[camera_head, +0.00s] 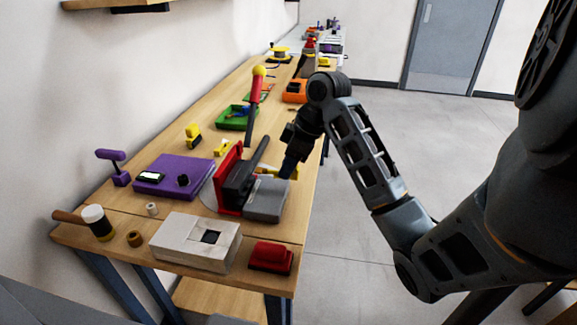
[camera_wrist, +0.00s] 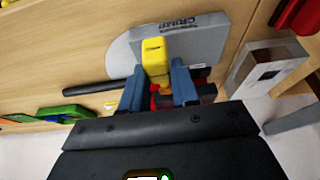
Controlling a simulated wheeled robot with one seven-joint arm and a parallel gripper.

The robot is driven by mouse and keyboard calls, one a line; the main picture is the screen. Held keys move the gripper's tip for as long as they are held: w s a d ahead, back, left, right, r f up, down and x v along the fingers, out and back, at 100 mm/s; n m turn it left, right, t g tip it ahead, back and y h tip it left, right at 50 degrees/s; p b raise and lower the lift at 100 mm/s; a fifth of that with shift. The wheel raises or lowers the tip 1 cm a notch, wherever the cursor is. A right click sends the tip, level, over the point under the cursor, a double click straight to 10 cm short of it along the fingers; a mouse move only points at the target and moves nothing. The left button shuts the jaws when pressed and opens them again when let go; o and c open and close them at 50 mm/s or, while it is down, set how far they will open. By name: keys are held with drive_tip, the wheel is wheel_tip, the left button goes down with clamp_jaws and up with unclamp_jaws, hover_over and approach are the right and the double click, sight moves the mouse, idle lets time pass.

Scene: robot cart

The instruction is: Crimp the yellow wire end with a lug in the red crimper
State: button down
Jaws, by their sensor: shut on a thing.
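The red crimper (camera_head: 229,180) stands on the near half of the bench, with a black body and a grey base. The grey base (camera_wrist: 210,30) marked CRIMP shows in the wrist view, with a bit of red low between my fingers. My gripper (camera_head: 286,170) is at the crimper's right side, over the grey base. Its blue fingers are shut on a yellow piece (camera_wrist: 155,55), apparently the yellow wire end, which also shows in the head view (camera_head: 291,171). I cannot make out a lug or whether the yellow piece touches the crimper.
A purple block (camera_head: 160,180) stands left of the crimper. A white block (camera_head: 185,240) and a red block (camera_head: 270,257) are at the near end. A green tray (camera_head: 235,122) and a red, yellow-knobbed handle (camera_head: 257,90) are behind.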

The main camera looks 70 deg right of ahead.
sight(269, 171)
drive_tip(key=shift+f, duration=0.1)
wheel_tip(269, 171, down, 4)
drive_tip(key=b, duration=0.3)
drive_tip(key=shift+r+b, duration=0.2)
drive_tip(key=shift+b, duration=0.15)
drive_tip(key=w+p, duration=0.1)
drive_tip(key=w+r+p, duration=0.1)
drive_tip(key=w, duration=0.1)
drive_tip(key=shift+w+a, duration=0.1)
drive_tip(key=shift+w, duration=0.05)
drive_tip(key=shift+w+a, duration=0.1)
drive_tip(key=shift+w, duration=0.75)
drive_tip(key=shift+f, duration=0.1)
drive_tip(key=shift+f, duration=0.25)
drive_tip(key=c, duration=0.8)
unclamp_jaws()
drive_tip(key=shift+r, duration=0.15)
